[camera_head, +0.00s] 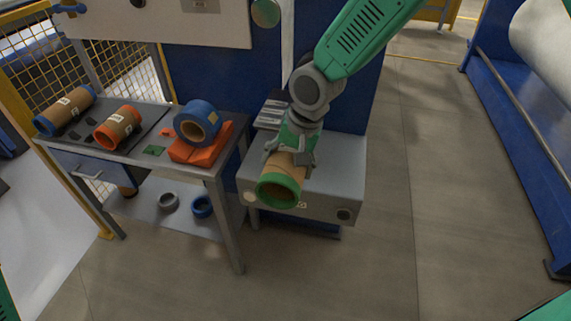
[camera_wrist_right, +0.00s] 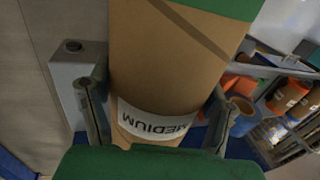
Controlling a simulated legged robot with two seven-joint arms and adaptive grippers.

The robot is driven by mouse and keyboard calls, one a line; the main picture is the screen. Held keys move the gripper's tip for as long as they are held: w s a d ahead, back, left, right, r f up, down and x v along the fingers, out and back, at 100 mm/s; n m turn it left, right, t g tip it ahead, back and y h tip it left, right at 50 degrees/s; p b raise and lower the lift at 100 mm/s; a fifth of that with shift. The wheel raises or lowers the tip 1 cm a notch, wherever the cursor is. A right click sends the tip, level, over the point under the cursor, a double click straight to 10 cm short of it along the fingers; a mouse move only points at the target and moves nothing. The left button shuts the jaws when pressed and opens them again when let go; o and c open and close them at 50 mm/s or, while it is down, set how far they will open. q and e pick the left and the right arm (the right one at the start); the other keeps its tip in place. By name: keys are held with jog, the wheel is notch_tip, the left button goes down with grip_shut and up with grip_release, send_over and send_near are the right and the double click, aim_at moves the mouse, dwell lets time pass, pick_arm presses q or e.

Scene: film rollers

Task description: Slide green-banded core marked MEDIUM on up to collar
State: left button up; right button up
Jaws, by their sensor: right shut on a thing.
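The green-banded core (camera_head: 285,178) is a brown tube with a green band at its near end, tilted down toward me in the head view. My right gripper (camera_head: 289,150) is shut on it, with fingers on either side. In the right wrist view the core (camera_wrist_right: 175,60) fills the middle, with a white MEDIUM label (camera_wrist_right: 155,122) upside down and part of the green band at the top. A round greenish disc (camera_head: 265,12) shows on the pale machine panel at the top; I cannot tell if it is a shaft end. No collar is clearly visible. My left gripper is not in view.
A table (camera_head: 170,165) at left holds a blue-banded core (camera_head: 65,110), an orange-banded core (camera_head: 118,127) and a blue-rimmed roll (camera_head: 197,122) on an orange block (camera_head: 203,150). A grey cabinet (camera_head: 335,180) stands behind and below the held core. Open floor (camera_head: 385,260) lies at right.

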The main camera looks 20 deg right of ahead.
jog(key=shift+w+d+p, duration=0.3)
jog(key=shift+w+d, duration=0.2)
jog(key=shift+w, duration=0.15)
jog(key=shift+w+d+p, duration=0.3)
jog(key=shift+w+d, duration=0.15)
jog(key=shift+w, duration=0.25)
jog(key=shift+w+d+p, duration=0.3)
jog(key=shift+w+d, duration=0.15)
jog(key=shift+w, duration=0.2)
jog(key=shift+w+d, duration=0.1)
jog(key=shift+w, duration=0.05)
jog(key=shift+w+d+p, duration=0.2)
jog(key=shift+w+d, duration=0.3)
jog(key=shift+w, duration=0.25)
jog(key=shift+w+d+p, duration=0.2)
jog(key=shift+w+d, duration=0.25)
jog(key=shift+w, duration=0.25)
jog(key=shift+w+d, duration=0.25)
jog(key=shift+w, duration=0.1)
jog(key=shift+w+d, duration=0.75)
jog(key=shift+w, duration=0.35)
